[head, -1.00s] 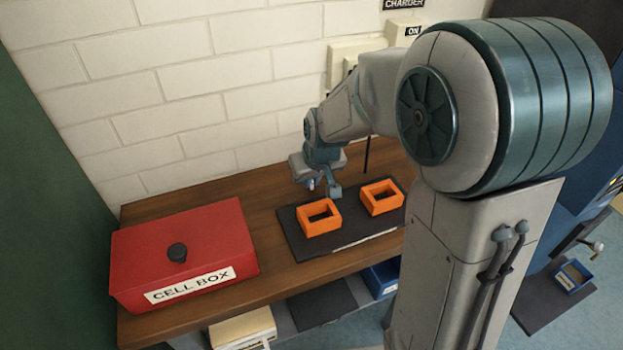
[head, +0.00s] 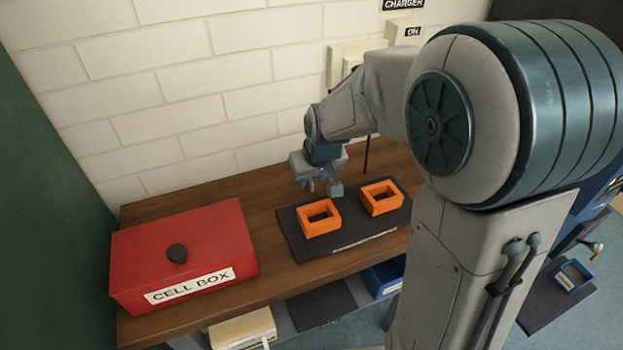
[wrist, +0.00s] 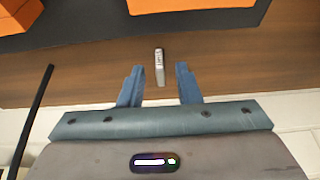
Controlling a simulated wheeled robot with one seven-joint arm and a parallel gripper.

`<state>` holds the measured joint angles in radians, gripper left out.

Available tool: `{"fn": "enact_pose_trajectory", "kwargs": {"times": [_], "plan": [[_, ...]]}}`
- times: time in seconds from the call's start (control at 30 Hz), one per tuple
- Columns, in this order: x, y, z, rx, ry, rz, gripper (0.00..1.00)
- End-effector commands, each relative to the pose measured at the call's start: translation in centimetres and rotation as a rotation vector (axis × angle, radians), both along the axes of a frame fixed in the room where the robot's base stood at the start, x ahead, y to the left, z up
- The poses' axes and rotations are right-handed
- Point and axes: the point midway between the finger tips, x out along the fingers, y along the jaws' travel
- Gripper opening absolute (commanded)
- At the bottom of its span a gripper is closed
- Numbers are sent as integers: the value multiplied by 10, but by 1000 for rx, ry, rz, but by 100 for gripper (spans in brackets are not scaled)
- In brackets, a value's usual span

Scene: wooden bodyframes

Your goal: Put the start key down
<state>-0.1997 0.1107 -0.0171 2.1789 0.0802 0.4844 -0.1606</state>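The start key (wrist: 159,66) is a small pale grey bar with dark markings in the wrist view. It lies over the brown bench top, between my two blue fingertips, with a gap on each side. My gripper (head: 321,188) is open and low over the bench, just behind the black mat (head: 290,232). In the head view I cannot make out the key near the fingers.
Two orange open frames (head: 302,225) (head: 366,202) sit on the black mat in front of my gripper. A red cell box (head: 205,240) stands at the left of the wooden bench (head: 270,262). A thin black rod (wrist: 33,118) stands close by my gripper. The white wall is behind.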

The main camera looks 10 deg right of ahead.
Motion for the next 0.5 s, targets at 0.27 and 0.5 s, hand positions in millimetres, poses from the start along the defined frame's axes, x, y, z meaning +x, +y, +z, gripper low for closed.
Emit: {"fn": "enact_pose_trajectory", "kwargs": {"times": [0.27, 0.5], "plan": [[-20, -6, 55, 1, -7, 0, 30], [-33, -10, 90, 0, -3, 0, 30]]}}
